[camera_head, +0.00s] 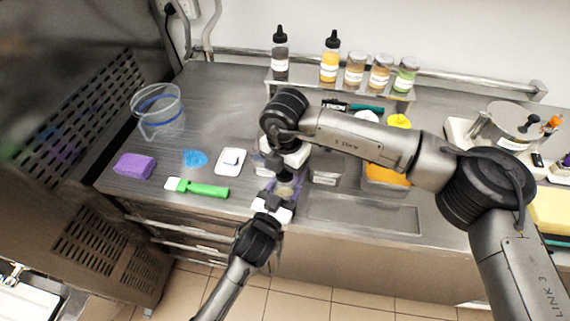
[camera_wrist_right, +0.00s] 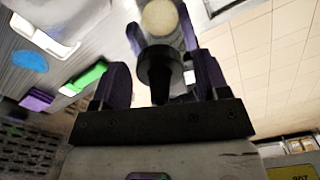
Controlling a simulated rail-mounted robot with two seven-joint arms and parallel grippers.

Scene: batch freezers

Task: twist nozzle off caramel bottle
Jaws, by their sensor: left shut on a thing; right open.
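In the right wrist view, a black nozzle (camera_wrist_right: 160,72) lies between the spread purple fingers of my right gripper (camera_wrist_right: 160,88), its narrow tip toward the palm. A gap shows on each side of it. A round pale-beige face (camera_wrist_right: 160,17) shows just beyond the nozzle's wide end; I cannot tell whether the two are joined. In the head view, my right gripper (camera_head: 283,166) is directly above my left gripper (camera_head: 276,199) near the counter's front edge. My left gripper is shut on the bottle (camera_head: 285,189), which is mostly hidden between the two grippers.
A clear pitcher (camera_head: 158,112), purple sponge (camera_head: 135,166), blue item (camera_head: 194,158), white dish (camera_head: 231,162) and green-handled brush (camera_head: 203,189) are at left.

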